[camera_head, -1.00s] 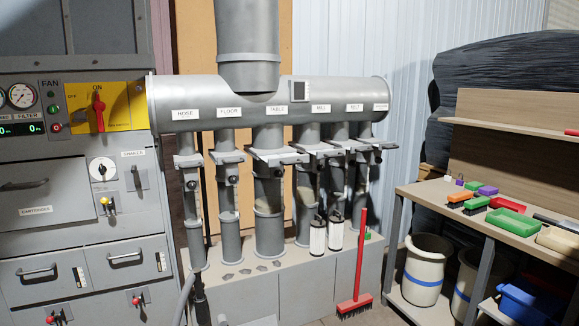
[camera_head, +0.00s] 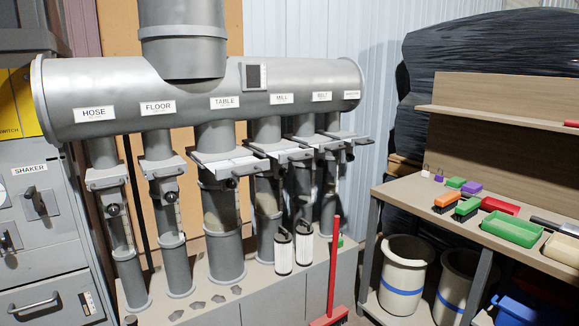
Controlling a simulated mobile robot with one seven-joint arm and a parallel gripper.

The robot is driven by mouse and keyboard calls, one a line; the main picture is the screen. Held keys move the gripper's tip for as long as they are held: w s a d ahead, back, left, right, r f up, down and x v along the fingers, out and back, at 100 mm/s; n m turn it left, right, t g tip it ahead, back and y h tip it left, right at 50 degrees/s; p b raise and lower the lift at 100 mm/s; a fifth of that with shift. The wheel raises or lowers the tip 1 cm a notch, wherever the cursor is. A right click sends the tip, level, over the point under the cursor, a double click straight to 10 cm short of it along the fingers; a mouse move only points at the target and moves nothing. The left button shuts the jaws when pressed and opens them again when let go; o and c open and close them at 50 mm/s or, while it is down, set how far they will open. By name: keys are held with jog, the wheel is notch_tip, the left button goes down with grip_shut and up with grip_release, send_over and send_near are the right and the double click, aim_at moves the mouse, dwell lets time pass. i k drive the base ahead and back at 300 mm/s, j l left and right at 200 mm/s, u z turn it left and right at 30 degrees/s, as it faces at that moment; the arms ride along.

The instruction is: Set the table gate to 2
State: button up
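The table gate (camera_head: 232,168) is a slide gate on the third pipe from the left, under the manifold label TABLE (camera_head: 224,102). Its pale plate sticks out toward me, and a dark knob (camera_head: 232,183) sits at its front edge. Any scale marks on it are too small to read. The table pipe (camera_head: 222,215) runs down from it to the grey base. My gripper is not in view.
Neighbouring gates are the floor gate (camera_head: 163,168) on the left and the mill gate (camera_head: 281,149) on the right. Two white filter cartridges (camera_head: 284,252) and a red broom (camera_head: 333,262) stand in front. A workbench (camera_head: 400,190) with brushes and trays is at right.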

aim_at(247, 165)
jog(key=i+j+z, duration=0.95)
jog(key=j+z, duration=0.15)
jog(key=j, duration=0.15)
